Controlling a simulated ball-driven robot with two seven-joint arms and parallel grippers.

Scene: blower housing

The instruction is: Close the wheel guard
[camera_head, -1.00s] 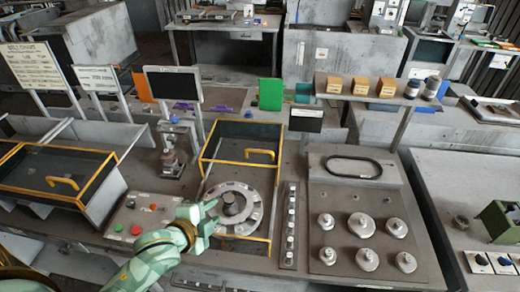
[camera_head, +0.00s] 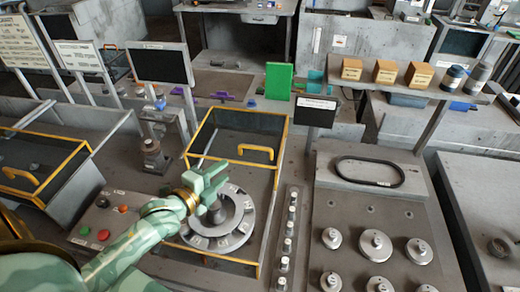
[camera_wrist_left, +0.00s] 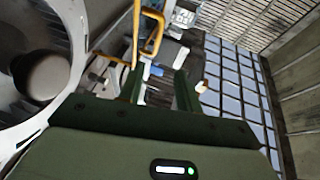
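The wheel guard (camera_head: 282,150) is a yellow-edged frame around a dark panel, with a yellow handle (camera_head: 255,149). It stands behind the round grey wheel (camera_head: 240,228), which shows uncovered from above. My left gripper (camera_head: 214,178) is over the wheel's back-left part, left of and below the handle in the head view, and apart from it. In the left wrist view its two fingers (camera_wrist_left: 160,90) are spread with nothing between them. The yellow handle (camera_wrist_left: 151,35) shows beyond the fingertips, and the wheel (camera_wrist_left: 62,65) fills the left side. My right gripper is out of view.
A row of small knobs (camera_head: 288,228) and a panel with several round metal parts (camera_head: 375,245) lie to the right. A post (camera_head: 153,157) and a control box with buttons (camera_head: 103,233) are to the left. A second yellow-edged guard (camera_head: 70,165) stands farther left.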

